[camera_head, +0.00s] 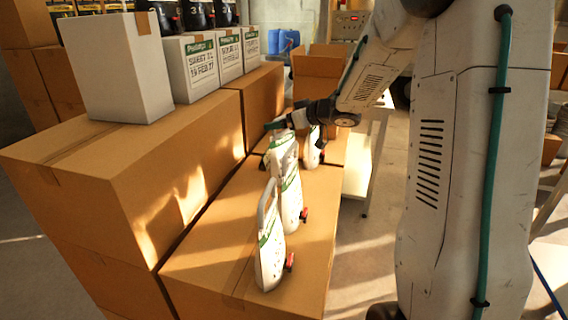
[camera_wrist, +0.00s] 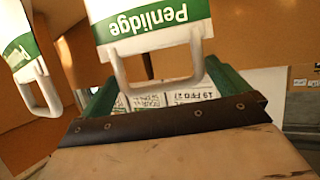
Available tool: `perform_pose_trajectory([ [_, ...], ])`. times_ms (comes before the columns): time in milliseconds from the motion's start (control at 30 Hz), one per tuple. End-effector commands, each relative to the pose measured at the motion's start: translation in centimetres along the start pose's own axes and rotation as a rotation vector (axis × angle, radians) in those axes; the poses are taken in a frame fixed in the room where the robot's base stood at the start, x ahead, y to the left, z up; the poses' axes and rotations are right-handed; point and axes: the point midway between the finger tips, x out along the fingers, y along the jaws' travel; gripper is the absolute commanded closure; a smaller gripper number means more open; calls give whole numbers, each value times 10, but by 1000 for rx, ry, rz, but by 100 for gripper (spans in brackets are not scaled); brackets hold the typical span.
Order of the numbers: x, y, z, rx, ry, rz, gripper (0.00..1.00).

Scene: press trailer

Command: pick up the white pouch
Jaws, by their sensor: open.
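Several white pouches with green bands and loop handles stand in a row on a cardboard box (camera_head: 215,265) in the head view. The nearest white pouch (camera_head: 268,250) stands apart from my gripper. Another white pouch (camera_head: 291,195) stands behind it, and a further pouch (camera_head: 312,155) is partly hidden. My gripper (camera_head: 283,121) is at the top of the pouches behind the nearest one. In the wrist view my open gripper (camera_wrist: 160,85) has green fingers on either side of the handle of a white pouch (camera_wrist: 150,18) marked "Penlidge". A second pouch (camera_wrist: 18,45) hangs into view at left.
A taller cardboard stack (camera_head: 75,165) stands at left with a plain white carton (camera_head: 118,75) and labelled white cartons (camera_head: 190,72) on top. An open cardboard box (camera_head: 318,62) and a pale table (camera_head: 357,165) lie behind. Floor shows right of the pouches' box.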

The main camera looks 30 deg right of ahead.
Motion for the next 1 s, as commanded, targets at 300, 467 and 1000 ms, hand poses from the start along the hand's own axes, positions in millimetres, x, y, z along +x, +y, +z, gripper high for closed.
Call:
perform_pose_trajectory([
  [300, 25, 0, 0, -1, 0, 2, 0],
  [467, 24, 0, 0, -1, 0, 2, 25],
  [1000, 23, 0, -4, -4, 3, 3, 80],
])
